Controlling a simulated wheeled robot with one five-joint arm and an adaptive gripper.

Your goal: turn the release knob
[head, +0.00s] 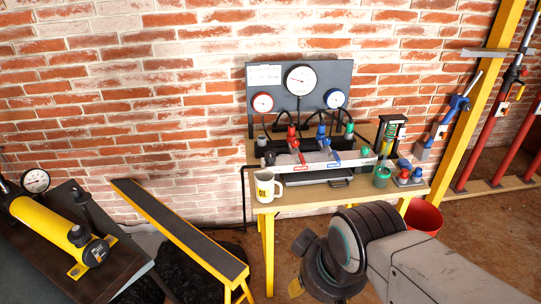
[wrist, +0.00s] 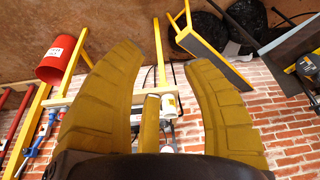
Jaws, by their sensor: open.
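A yellow hand pump (head: 48,224) lies on a dark bench at the lower left of the head view. A round black knob (head: 96,251) is at its near end; I cannot tell for certain that this is the release knob. Part of the pump shows at the right edge of the wrist view (wrist: 309,66). My gripper (wrist: 162,60) is open, its mustard-coloured fingers spread wide with nothing held. It is well apart from the pump. In the head view my arm comes in from the lower right, and the fingers cannot be made out there.
A wooden table (head: 290,201) holds a mug (head: 265,187), a valve manifold (head: 318,160) and a gauge panel (head: 340,75). A yellow-framed narrow stand (head: 180,228) lies between table and pump bench (head: 110,282). Dark bags (head: 205,277) lie below it. A red bucket (head: 424,217) is right.

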